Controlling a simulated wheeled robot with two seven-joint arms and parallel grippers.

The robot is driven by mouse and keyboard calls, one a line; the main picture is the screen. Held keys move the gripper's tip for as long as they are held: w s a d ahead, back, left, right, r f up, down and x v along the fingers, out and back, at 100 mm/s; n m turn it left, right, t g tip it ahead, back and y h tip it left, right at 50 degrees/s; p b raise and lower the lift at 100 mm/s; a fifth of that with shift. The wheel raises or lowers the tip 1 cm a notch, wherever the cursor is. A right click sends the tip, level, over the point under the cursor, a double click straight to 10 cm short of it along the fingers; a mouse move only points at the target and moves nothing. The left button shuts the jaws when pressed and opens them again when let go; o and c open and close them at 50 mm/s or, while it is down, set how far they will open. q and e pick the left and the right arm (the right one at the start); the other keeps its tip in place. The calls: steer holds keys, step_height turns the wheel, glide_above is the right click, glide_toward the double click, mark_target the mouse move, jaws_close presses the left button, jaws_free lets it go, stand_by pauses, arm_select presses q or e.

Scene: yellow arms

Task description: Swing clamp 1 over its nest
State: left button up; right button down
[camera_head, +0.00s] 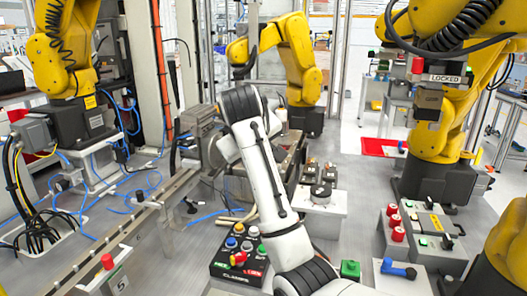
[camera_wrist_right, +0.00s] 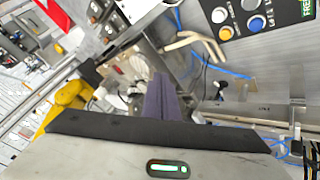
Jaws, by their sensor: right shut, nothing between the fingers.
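My right arm (camera_head: 262,175) reaches up from the bottom of the head view and bends over the metal fixture (camera_head: 238,185). In the right wrist view my right gripper (camera_wrist_right: 162,88) is shut, its dark fingers together with nothing between them. The fingers point at grey metal fixture parts (camera_wrist_right: 128,62), which they partly cover. I cannot make out clamp 1 or its nest for certain; my arm hides part of the fixture in the head view. A button box marked CLAMPS (camera_head: 222,268) stands in front of the fixture. My left gripper is not in view.
Beige bent rods (camera_wrist_right: 195,40) lie beside the fixture. Yellow robot arms (camera_head: 290,55) stand around. A rail (camera_head: 135,225) runs along the left. A panel with red knobs (camera_head: 425,230) is at right.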

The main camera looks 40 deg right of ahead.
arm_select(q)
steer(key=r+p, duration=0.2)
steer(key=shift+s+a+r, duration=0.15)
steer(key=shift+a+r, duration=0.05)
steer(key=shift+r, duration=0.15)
arm_select(e)
steer(key=w+d+f+n+y, duration=0.2)
steer(key=w+d+f+n, duration=0.1)
steer(key=w+d+f, duration=0.2)
steer(key=shift+w+d+f, duration=0.25)
steer(key=shift+w+d, duration=0.15)
steer(key=shift+d, duration=0.3)
